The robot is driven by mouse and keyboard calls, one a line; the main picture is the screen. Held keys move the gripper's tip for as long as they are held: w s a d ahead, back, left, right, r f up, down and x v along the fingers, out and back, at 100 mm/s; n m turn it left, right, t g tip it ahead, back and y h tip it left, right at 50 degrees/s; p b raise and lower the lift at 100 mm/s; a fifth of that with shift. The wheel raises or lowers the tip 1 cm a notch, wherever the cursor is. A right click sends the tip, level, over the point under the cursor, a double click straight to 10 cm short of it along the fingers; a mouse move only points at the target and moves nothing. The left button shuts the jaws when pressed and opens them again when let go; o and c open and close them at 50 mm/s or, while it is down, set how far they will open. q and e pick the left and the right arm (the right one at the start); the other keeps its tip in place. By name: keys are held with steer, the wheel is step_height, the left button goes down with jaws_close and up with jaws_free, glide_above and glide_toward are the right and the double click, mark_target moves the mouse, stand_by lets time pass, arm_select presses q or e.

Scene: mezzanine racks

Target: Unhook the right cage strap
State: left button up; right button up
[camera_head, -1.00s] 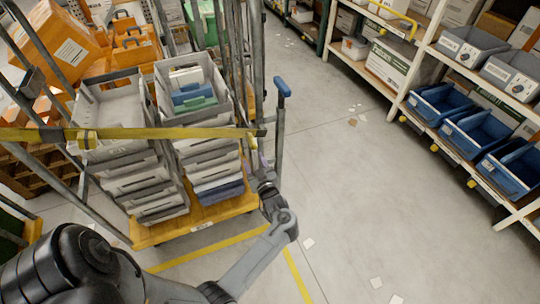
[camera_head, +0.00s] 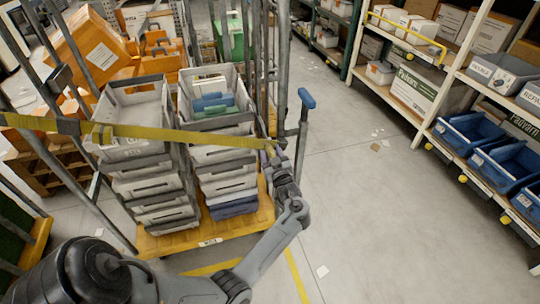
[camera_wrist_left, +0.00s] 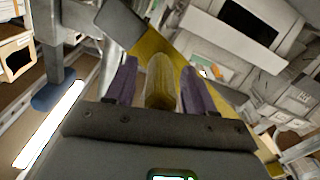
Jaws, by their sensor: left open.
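My left gripper (camera_head: 274,152) is raised at the strap's right end. In the left wrist view, its two purple fingers (camera_wrist_left: 158,88) stand apart on either side of a yellow end piece (camera_wrist_left: 159,80), with yellow strap behind. A grey metal piece (camera_wrist_left: 120,22) lies just beyond the fingertips. The hook itself is too small to make out in the head view. My right gripper is not in view.
The cart has a yellow base (camera_head: 180,240) and a blue-topped upright handle (camera_head: 306,98) close to the right of my gripper. Orange cases (camera_head: 85,50) sit behind the crates. A rack with blue bins (camera_head: 470,133) stands at right. The floor between is mostly clear.

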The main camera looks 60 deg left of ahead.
arm_select(q)
steer(key=shift+w+a, duration=0.15)
steer(key=shift+a, duration=0.5)
steer(key=shift+c, duration=0.2)
jaws_close()
